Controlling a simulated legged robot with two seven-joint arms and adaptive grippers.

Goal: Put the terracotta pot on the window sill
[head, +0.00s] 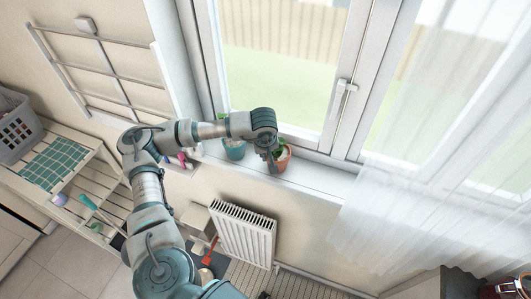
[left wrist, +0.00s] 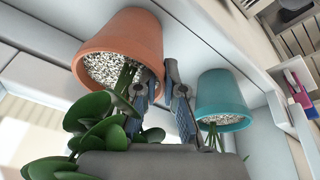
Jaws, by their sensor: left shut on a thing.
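The terracotta pot (head: 285,164) with a green plant is at the window, over the white sill (head: 318,180). In the left wrist view the pot (left wrist: 120,38) shows pale gravel and round green leaves (left wrist: 95,115). My left gripper (head: 272,160) is at the pot's left side in the head view. In the left wrist view its two fingers (left wrist: 160,76) are shut on the pot's rim. I cannot tell for sure whether the pot's base touches the sill. My right gripper is not in view.
A teal pot (head: 234,152) with a plant stands on the sill to the left, close to my left gripper; it also shows in the left wrist view (left wrist: 222,97). A sheer curtain (head: 425,165) hangs at the right. A white radiator (head: 243,234) is below the sill.

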